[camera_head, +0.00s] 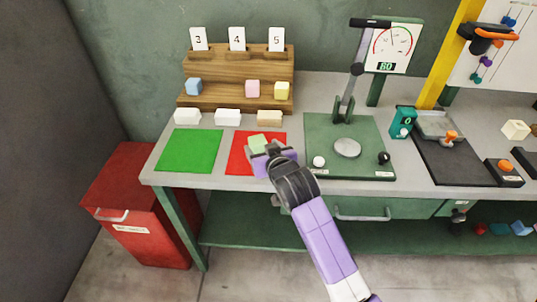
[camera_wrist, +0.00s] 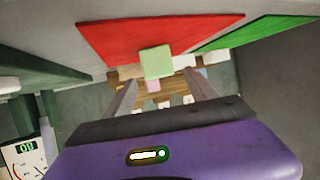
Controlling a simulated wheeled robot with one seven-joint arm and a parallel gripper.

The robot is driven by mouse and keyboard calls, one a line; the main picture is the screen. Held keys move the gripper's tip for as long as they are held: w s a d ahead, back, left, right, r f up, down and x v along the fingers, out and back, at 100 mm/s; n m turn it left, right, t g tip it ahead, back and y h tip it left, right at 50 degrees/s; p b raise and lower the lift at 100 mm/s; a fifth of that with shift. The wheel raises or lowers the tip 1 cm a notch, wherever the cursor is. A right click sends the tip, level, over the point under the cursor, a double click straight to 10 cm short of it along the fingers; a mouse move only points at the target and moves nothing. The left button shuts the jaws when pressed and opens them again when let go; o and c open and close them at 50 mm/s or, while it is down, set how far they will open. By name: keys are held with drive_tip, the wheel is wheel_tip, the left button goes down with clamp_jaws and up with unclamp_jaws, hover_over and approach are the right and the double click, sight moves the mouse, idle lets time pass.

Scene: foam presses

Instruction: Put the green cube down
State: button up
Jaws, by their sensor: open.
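The green cube (camera_head: 257,143) is at the red mat (camera_head: 238,160) on the bench, just beyond my gripper (camera_head: 268,150). In the wrist view the cube (camera_wrist: 156,60) appears against the red mat (camera_wrist: 150,32), near the ends of my two spread fingers. My gripper (camera_wrist: 162,82) is open, with visible space between each finger and the cube. The cube's underside is hidden, so I cannot tell its exact contact with the mat.
A green mat (camera_head: 189,150) lies left of the red one. White and tan blocks (camera_head: 228,117) stand behind. A wooden stepped rack (camera_head: 222,95) holds blue, pink and yellow cubes under cards 3, 4, 5. A green press (camera_head: 345,150) with a dial stands to the right.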

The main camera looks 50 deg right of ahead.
drive_tip(key=v, duration=0.6)
drive_tip(key=shift+s+a, duration=0.1)
drive_tip(key=shift+s, duration=0.05)
drive_tip(key=s+a+f+n+t+y, duration=0.1)
drive_tip(key=s+a+f+n+y, duration=0.15)
drive_tip(key=s+a, duration=0.4)
drive_tip(key=s+a+f+n+t+y, duration=0.1)
drive_tip(key=s+a+f, duration=0.2)
drive_tip(key=s+a, duration=0.35)
drive_tip(key=s+a+r+n+y, duration=0.1)
drive_tip(key=s+a+r, duration=0.2)
drive_tip(key=s, duration=0.6)
drive_tip(key=s+a+r+n+t+y, duration=0.1)
drive_tip(key=s+a, duration=0.3)
drive_tip(key=s, duration=0.4)
drive_tip(key=shift+s+r+y, duration=0.4)
drive_tip(key=shift+r+y, duration=0.15)
drive_tip(key=shift+r, duration=0.3)
drive_tip(key=shift+n, duration=0.25)
drive_tip(key=shift+c, duration=0.5)
